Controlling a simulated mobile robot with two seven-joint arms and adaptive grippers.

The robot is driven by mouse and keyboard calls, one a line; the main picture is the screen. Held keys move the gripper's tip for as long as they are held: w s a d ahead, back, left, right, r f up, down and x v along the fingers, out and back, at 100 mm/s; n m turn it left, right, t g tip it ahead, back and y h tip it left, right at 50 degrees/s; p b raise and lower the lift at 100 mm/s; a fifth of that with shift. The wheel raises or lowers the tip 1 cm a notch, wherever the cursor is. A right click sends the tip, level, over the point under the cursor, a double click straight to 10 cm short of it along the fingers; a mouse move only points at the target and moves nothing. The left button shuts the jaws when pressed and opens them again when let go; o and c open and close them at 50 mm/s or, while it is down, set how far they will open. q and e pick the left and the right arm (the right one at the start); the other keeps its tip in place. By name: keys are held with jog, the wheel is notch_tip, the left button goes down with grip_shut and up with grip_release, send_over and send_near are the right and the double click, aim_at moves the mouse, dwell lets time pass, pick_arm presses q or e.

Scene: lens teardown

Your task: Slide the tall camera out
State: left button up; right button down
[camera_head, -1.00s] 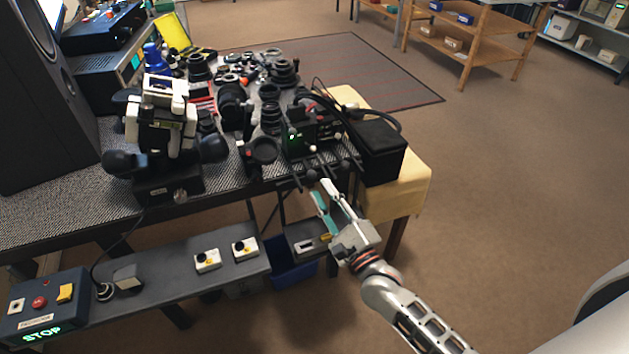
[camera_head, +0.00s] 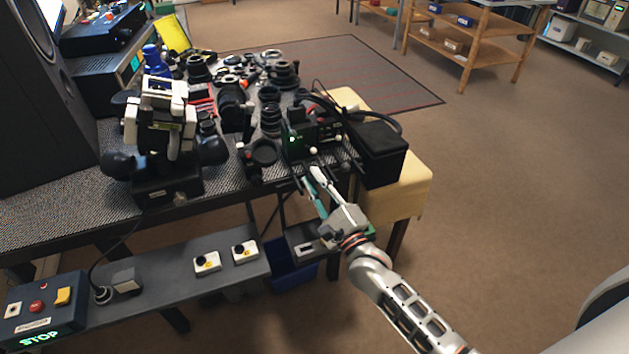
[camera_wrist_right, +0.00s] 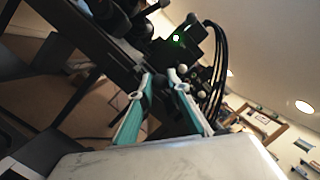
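A dark upright camera body (camera_head: 297,138) with a small green light stands at the front right of the table among other black gear; I take it for the tall camera. It also shows in the right wrist view (camera_wrist_right: 190,34), with its green light and dark cables beside it. My right gripper (camera_head: 308,175) is just in front of and below it, at the table's front edge. Its teal-lined fingers (camera_wrist_right: 160,76) are apart at the tips, with nothing clearly held between them. Whether a tip touches the gear is unclear. My left gripper is not in view.
A black padded box (camera_head: 378,152) on a yellow-covered stand (camera_head: 408,192) is close right of the gripper. Lenses (camera_head: 268,110) crowd the table behind. A black-and-white device (camera_head: 160,125) stands left. A lower shelf (camera_head: 185,262) and blue bin (camera_head: 290,275) lie below. Open floor is right.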

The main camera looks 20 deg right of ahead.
jog(key=shift+s, duration=0.35)
jog(key=s+p, duration=0.4)
jog(key=s, duration=0.9)
jog(key=shift+s+d+p, duration=0.2)
jog(key=shift+s+p, duration=0.1)
jog(key=shift+p, duration=0.05)
jog(key=c, duration=2.2)
grip_release()
jog(key=shift+f, duration=0.15)
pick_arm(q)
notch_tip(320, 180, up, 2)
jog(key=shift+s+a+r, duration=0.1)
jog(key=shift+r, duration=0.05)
pick_arm(e)
jog(key=v, duration=1.2)
jog(key=shift+s, duration=0.15)
